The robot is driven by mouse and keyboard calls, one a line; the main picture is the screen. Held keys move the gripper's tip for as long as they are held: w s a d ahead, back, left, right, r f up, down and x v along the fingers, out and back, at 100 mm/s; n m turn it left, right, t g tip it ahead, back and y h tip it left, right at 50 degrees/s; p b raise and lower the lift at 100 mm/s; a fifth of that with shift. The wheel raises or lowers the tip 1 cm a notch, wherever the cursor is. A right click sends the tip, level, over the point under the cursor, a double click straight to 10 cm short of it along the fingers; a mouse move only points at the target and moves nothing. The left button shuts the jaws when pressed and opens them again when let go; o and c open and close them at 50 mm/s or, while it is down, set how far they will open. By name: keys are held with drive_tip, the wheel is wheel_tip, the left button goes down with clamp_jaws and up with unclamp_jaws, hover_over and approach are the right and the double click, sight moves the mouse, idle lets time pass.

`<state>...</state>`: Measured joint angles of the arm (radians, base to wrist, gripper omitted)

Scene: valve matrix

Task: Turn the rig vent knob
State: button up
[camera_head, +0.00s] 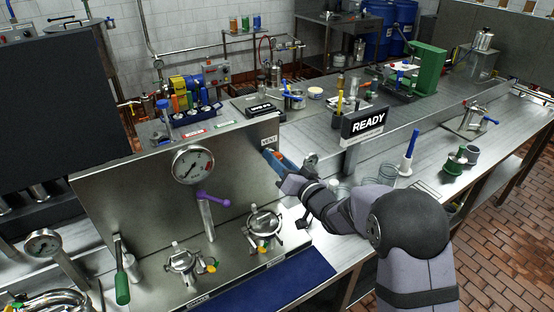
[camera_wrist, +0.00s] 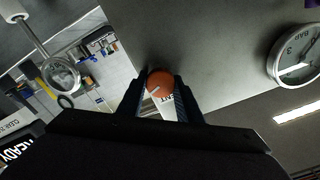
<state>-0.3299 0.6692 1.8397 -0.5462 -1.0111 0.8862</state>
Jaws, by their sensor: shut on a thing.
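The vent knob (camera_wrist: 159,79) is a round orange-red knob with a pale pointer mark on the steel panel, seen in the wrist view. My gripper (camera_wrist: 161,92) has one dark finger on each side of it and is shut on it. In the head view my gripper (camera_head: 275,161) reaches the right end of the upright steel panel (camera_head: 135,190), just below the VENT label (camera_head: 269,141). The label is partly covered between the fingers in the wrist view.
A round pressure gauge (camera_head: 193,164) is on the panel, left of my gripper. A purple-handled lever (camera_head: 213,197) and two clamped steel fittings stand before the panel. A READY sign (camera_head: 365,125) stands right of my gripper. A blue-handled tool (camera_head: 409,152) stands farther right.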

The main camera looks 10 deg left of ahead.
drive_tip(key=shift+m, duration=1.1)
drive_tip(key=o, duration=1)
drive_tip(key=shift+o, duration=0.2)
drive_tip(key=b+v, duration=0.2)
drive_tip(key=v, duration=0.5)
drive_tip(key=shift+s+d, duration=0.1)
drive_tip(key=shift+d, duration=0.05)
